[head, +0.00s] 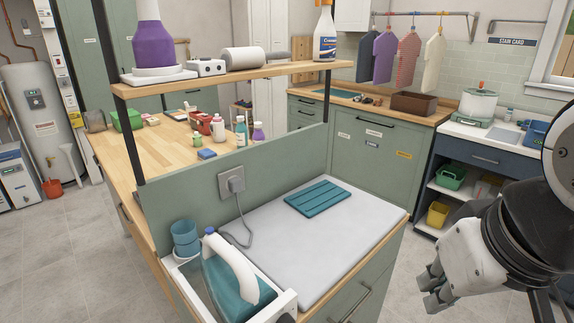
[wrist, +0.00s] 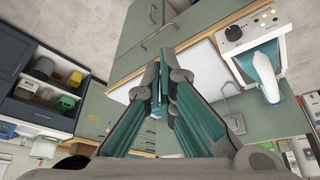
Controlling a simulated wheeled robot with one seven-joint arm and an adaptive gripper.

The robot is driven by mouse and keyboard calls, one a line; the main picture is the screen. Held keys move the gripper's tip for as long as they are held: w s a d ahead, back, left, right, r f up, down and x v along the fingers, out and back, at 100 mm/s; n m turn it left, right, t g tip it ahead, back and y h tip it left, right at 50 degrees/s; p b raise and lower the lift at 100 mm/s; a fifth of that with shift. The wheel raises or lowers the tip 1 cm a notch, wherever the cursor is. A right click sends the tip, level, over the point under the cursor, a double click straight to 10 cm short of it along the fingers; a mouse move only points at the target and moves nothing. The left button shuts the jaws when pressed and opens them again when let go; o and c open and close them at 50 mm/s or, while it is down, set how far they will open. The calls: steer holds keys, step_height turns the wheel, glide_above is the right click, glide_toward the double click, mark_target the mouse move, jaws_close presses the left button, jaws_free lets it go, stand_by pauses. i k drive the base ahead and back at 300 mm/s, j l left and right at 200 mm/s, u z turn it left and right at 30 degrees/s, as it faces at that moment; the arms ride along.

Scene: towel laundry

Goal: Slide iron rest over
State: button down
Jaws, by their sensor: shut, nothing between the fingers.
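A teal slatted rest (head: 318,197) lies flat on the white ironing surface (head: 310,255), towards its back edge. A teal and white iron (head: 232,275) sits in a white-edged holder at the surface's left end; it also shows in the wrist view (wrist: 265,70). My gripper (head: 428,290) is in the air right of the counter, apart from the rest and empty. In the wrist view my gripper (wrist: 168,80) is shut, its fingers close together in front of the white surface (wrist: 204,52). The fingers hide part of the surface, and I cannot make out the rest there.
A grey cord runs from the iron to a socket (head: 232,182) on the green back panel. A wooden shelf (head: 240,75) with bottles spans above the panel. The white surface around the rest is clear.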

mark_target(312, 200)
steer(key=i+l+u, duration=0.3)
steer(key=l, duration=0.25)
steer(key=i+l+u, duration=0.1)
steer(key=i+l, duration=0.15)
steer(key=i+l+u, duration=0.15)
steer(key=l, duration=0.25)
steer(key=i+l+u, duration=0.15)
steer(key=l, duration=0.2)
steer(key=i+l+u, duration=0.15)
steer(key=l, duration=0.25)
steer(key=i+l+u, duration=0.1)
steer(key=l, duration=0.25)
